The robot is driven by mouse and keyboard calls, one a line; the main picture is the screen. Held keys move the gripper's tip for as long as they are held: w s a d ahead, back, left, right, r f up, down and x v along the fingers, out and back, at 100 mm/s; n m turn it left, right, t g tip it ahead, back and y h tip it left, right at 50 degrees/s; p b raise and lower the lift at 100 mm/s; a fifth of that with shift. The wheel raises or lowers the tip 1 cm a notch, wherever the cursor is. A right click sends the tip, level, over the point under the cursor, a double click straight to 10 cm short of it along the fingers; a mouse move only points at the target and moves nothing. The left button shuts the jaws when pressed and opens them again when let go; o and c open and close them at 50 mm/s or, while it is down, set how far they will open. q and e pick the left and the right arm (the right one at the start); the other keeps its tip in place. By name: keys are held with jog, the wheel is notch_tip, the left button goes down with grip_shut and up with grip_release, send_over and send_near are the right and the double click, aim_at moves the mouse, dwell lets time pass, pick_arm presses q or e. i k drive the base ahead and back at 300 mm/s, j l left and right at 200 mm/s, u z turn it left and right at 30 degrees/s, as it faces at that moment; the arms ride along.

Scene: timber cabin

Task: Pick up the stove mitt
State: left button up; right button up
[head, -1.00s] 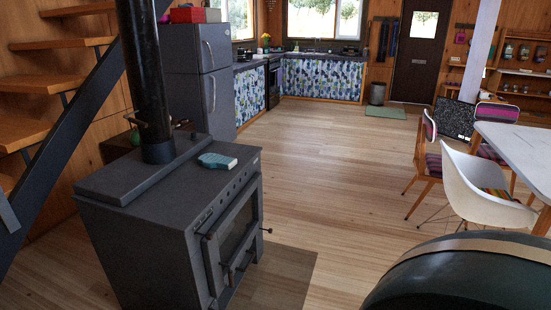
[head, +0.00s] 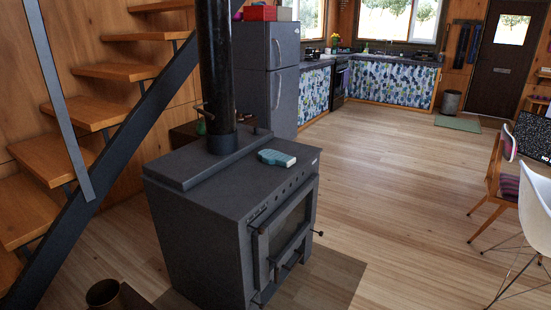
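The stove mitt (head: 277,158) is a small teal mitt with a pale cuff. It lies flat on top of the dark grey wood stove (head: 215,190), near the back right of the stove top. The black flue pipe (head: 216,75) rises from the stove to the left of the mitt. Neither of my grippers shows in the head view, and nothing touches the mitt except the stove top.
Wooden stairs with a dark stringer (head: 105,175) stand left of the stove. A grey fridge (head: 268,70) is behind it. A white chair (head: 535,205) and another chair (head: 492,185) stand at the right. The wooden floor (head: 400,170) between is clear.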

aim_at(270, 156)
jog(key=i+l+z, duration=0.35)
jog(key=i+z, duration=0.35)
jog(key=i, duration=0.15)
jog(key=i+l+z, duration=0.1)
jog(key=i, duration=0.7)
jog(key=i+l+z, duration=0.1)
jog(key=i, duration=0.65)
jog(key=i+l+u, duration=0.1)
jog(key=i+u, duration=0.25)
jog(key=i+l+u, duration=0.2)
jog(key=i+u, duration=0.2)
jog(key=i+l+u, duration=0.5)
jog(key=u, duration=0.2)
jog(key=i+l+u, duration=0.1)
jog(key=l+u, duration=0.25)
jog(key=i+l+u, duration=0.1)
jog(key=u, duration=0.25)
